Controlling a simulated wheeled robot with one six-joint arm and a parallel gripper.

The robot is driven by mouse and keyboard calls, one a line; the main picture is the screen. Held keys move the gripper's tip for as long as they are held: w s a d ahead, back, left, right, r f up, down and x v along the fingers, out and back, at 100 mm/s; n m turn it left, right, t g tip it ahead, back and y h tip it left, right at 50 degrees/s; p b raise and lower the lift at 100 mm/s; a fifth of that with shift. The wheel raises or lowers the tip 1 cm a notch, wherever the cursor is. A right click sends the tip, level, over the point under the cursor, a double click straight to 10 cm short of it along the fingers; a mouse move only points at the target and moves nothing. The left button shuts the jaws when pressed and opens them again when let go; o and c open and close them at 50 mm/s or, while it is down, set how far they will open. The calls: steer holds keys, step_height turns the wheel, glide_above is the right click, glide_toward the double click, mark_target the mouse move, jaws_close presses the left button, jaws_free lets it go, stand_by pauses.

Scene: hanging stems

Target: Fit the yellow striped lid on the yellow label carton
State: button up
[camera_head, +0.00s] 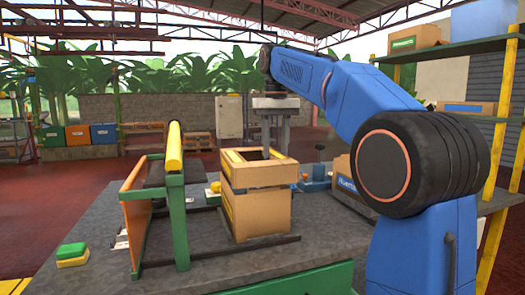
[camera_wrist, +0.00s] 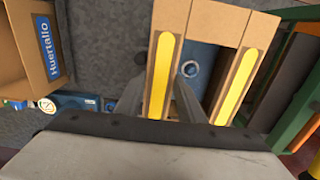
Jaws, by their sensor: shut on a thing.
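The lid (camera_head: 262,175) is a cardboard frame with an open middle and yellow stripes. It is at the top of the yellow label carton (camera_head: 264,215), which stands upright on the grey table with a little yellow showing at its left side. I cannot tell whether the lid is seated or slightly above the carton. My gripper (camera_head: 267,138) is above the lid. In the wrist view my gripper (camera_wrist: 161,68) is shut on one striped side of the lid (camera_wrist: 235,85), one finger on each side. A blue surface with a white ring shows through the opening.
A Huertallo carton (camera_head: 345,184) stands right of the carton, with blue items (camera_head: 316,178) nearby. A green and orange stand with a yellow roller (camera_head: 174,148) is close on the left. Green and yellow blocks (camera_head: 72,252) lie at the left table corner. The front table surface is mostly clear.

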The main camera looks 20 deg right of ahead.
steer(key=shift+w+a+f, duration=0.15)
steer(key=shift+a+f, duration=0.1)
steer(key=shift+a, duration=0.3)
steer(key=shift+f, duration=2.05)
steer(key=shift+f, duration=0.6)
stand_by(0.4)
steer(key=o, duration=1)
steer(key=shift+o, duration=0.5)
steer(key=shift+o, duration=1.4)
steer(key=shift+r, duration=1.55)
